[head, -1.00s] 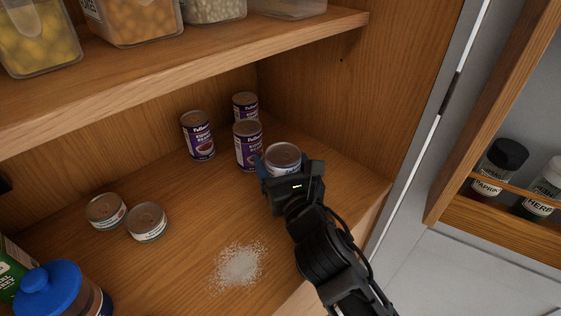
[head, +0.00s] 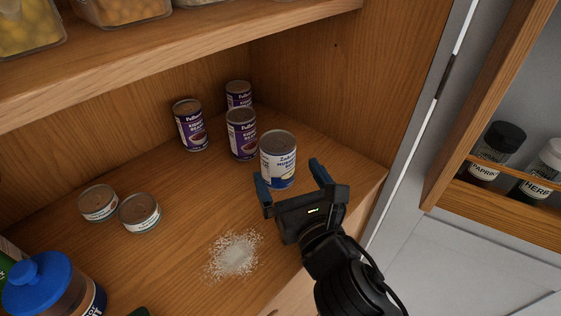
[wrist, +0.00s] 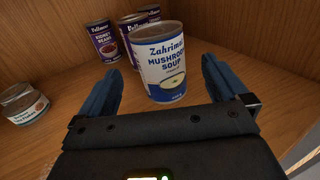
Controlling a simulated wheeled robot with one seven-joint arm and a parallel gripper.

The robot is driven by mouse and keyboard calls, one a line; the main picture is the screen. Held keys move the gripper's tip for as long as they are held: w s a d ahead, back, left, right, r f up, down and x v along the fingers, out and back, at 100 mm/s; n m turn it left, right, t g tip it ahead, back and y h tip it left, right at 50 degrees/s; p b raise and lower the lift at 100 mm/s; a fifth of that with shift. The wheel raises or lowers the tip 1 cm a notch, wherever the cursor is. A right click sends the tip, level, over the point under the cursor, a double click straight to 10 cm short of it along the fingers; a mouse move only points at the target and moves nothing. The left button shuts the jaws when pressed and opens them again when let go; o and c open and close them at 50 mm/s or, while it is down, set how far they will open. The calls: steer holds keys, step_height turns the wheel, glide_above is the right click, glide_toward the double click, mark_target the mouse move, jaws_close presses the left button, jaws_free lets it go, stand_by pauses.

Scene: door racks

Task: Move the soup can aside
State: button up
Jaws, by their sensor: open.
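The soup can (head: 278,160) has a white and blue label reading mushroom soup and stands upright on the cabinet shelf, in front of the kidney bean cans. In the wrist view the soup can (wrist: 161,62) stands just beyond the fingertips, roughly centred between them. My gripper (head: 288,180) is open and empty, with its blue fingers pointing at the can from the front; it also shows in the wrist view (wrist: 157,80). I see no finger closed on the can.
Purple kidney bean cans (head: 242,134) stand close behind and left of the soup can. Two low cans (head: 139,213) sit to the left. Spilled white grains (head: 235,256) lie in front. The cabinet's right wall is near. The shelf middle-left is clear.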

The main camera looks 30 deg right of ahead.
steer(key=shift+s+a+b, duration=0.15)
steer(key=shift+s+a, duration=0.05)
steer(key=shift+s, duration=0.8)
steer(key=shift+s+a+b, duration=0.15)
steer(key=shift+s, duration=0.8)
